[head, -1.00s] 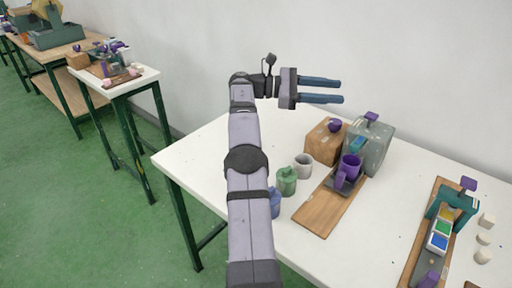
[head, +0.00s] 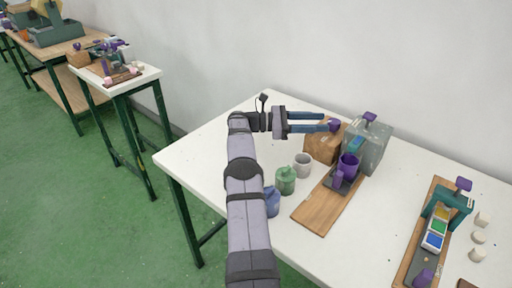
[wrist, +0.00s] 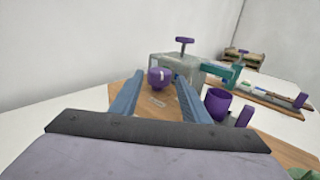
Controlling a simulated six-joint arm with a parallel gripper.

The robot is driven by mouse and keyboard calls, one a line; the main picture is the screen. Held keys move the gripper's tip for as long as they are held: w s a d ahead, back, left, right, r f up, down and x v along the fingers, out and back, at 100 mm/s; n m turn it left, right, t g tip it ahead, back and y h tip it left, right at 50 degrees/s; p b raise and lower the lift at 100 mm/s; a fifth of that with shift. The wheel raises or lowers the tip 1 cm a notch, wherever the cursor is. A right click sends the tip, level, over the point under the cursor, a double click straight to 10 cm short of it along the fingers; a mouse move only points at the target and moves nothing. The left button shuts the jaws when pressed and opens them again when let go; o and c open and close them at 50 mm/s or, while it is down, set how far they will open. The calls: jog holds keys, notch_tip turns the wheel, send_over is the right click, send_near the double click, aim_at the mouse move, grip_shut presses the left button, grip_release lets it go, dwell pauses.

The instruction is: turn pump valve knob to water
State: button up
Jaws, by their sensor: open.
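A round purple knob (head: 335,125) with a pale mark is on the brown wooden box (head: 322,148). I take it for the pump valve knob; no water label is readable. In the wrist view the knob (wrist: 160,81) shows between the two blue fingers, near their tips. My gripper (head: 325,121) is open, with its fingers pointing right over the box's upper left. The frames do not show it touching the knob. A grey box (head: 378,150) with a purple handle (head: 370,117) on top stands to the right of the wooden box.
A purple cup (head: 349,164) stands in front of the grey box, at the far end of a wooden board (head: 318,212). White (head: 302,166), green (head: 285,182) and blue pots stand to the left. A teal press (head: 446,200) is at the right. A wall runs behind.

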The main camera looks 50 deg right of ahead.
aim_at(330, 122)
jog(key=x, duration=0.4)
jog(key=shift+d, duration=0.1)
jog(key=shift+r+n+t+h+p, duration=0.1)
jog(key=shift+n+t+h+p, duration=0.2)
jog(key=shift+t+h, duration=0.3)
jog(key=shift+h, duration=0.1)
jog(key=shift+s+n+t+h, duration=0.15)
jog(key=shift+n+t+h, duration=0.45)
jog(key=shift+n+t, duration=0.15)
